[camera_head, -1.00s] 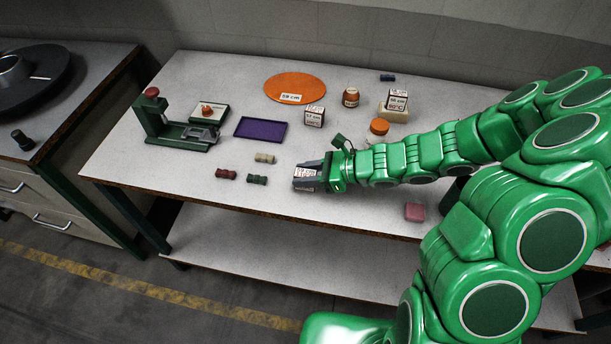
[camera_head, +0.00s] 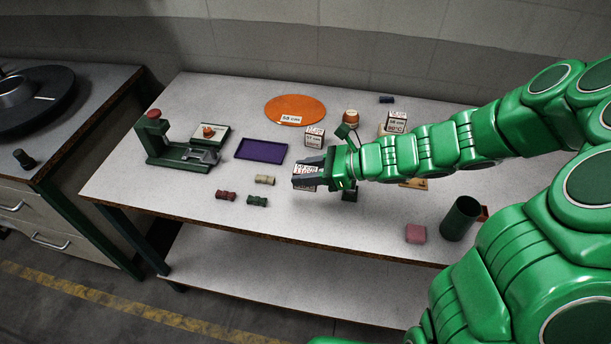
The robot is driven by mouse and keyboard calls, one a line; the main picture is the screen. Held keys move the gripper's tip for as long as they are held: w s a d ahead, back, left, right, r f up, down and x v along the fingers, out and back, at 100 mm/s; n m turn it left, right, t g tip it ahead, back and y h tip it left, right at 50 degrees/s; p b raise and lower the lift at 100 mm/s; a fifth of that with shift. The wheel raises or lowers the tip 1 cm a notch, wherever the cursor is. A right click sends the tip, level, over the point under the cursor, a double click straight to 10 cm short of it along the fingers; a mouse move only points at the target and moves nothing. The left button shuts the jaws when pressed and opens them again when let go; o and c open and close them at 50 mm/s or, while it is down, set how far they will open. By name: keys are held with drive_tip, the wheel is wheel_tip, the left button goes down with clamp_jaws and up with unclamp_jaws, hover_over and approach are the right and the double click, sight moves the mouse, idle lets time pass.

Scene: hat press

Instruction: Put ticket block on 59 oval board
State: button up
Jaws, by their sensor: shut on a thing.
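The orange oval board (camera_head: 295,109) lies flat toward the back of the table, with a small white label reading about "59 cm" on its front edge. My gripper (camera_head: 308,175) is shut on a white ticket block (camera_head: 305,169) with dark print, too small to read surely. The gripper points left and seems to hold the block above the table, in front of the board and apart from it. The fingers hide part of the block. Another printed white block (camera_head: 315,136) stands between the held block and the board.
A purple tray (camera_head: 261,151) and a green press (camera_head: 175,145) stand left. Small spools (camera_head: 257,201) lie in front of the tray. At right are a printed block (camera_head: 396,121), an orange-brown jar (camera_head: 351,116), a pink block (camera_head: 416,233) and a dark green cylinder (camera_head: 461,218).

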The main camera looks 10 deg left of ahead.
drive_tip(key=w+a+r+m+t+h, duration=0.1)
drive_tip(key=w+a+r+m+t, duration=0.15)
drive_tip(key=w, duration=1.15)
drive_tip(key=w+a+r+m+t, duration=0.2)
drive_tip(key=w+a+t, duration=0.15)
drive_tip(key=w, duration=0.95)
hover_over(295, 109)
drive_tip(key=shift+g, duration=0.4)
drive_tip(key=f, duration=0.6)
drive_tip(key=s+f, duration=0.1)
drive_tip(key=f, duration=0.2)
drive_tip(key=shift+d, duration=0.2)
drive_tip(key=shift+w+a+f, duration=0.15)
drive_tip(key=shift+w+f, duration=0.2)
drive_tip(key=shift+w, duration=0.15)
drive_tip(key=shift+w+a+f, duration=0.1)
drive_tip(key=shift+w+f, duration=0.05)
drive_tip(key=shift+f, duration=1.55)
drive_tip(key=shift+f, duration=0.15)
